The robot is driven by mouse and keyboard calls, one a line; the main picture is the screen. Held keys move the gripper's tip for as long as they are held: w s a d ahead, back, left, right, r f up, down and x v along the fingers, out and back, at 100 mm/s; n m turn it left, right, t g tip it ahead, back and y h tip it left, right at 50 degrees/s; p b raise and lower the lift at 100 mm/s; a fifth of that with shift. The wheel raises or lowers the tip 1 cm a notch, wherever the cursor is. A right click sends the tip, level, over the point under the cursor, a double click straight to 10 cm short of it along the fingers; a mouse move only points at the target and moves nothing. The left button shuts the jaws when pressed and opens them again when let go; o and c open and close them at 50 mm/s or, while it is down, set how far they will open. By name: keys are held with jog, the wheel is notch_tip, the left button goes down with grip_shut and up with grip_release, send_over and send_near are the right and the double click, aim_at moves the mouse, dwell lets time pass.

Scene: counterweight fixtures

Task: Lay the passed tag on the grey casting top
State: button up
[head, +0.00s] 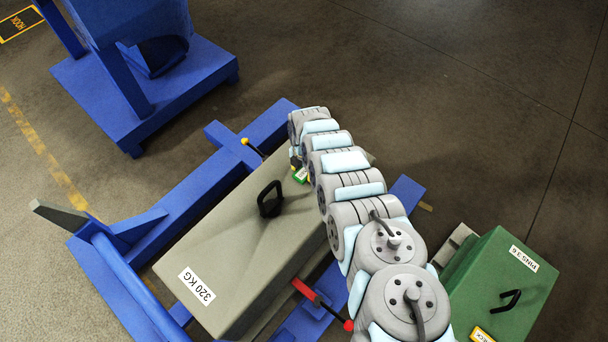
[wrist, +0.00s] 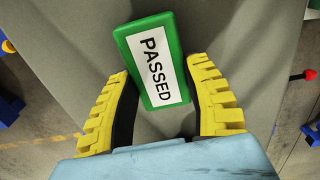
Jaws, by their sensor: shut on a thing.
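The passed tag (wrist: 156,65) is a green block with a white label reading PASSED. My gripper (wrist: 160,72) has its yellow fingers on either side of the tag and is shut on it. The grey casting top (wrist: 70,60) fills the background behind the tag in the wrist view. In the head view the grey casting (head: 225,248) carries a 320 KG label and a black handle. The tag (head: 300,175) shows small at the casting's far end, beside my arm. My arm hides most of the gripper there. I cannot tell whether the tag touches the top.
A black handle (head: 269,199) stands up from the casting top. A blue frame (head: 190,205) surrounds the casting, with a red lever (head: 308,292) at its near right side. A green PINS box (head: 500,285) stands at the right. A blue stand (head: 140,85) is at the upper left.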

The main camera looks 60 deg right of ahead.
aim_at(304, 172)
jog(key=shift+f, duration=0.55)
jog(key=shift+f, duration=0.15)
jog(key=o, duration=1.1)
jog(key=shift+d+r+p, duration=0.1)
jog(key=shift+r+p, duration=0.9)
jog(key=shift+r, duration=0.9)
jog(key=shift+r+p, duration=1.1)
jog(key=shift+r, duration=3.2)
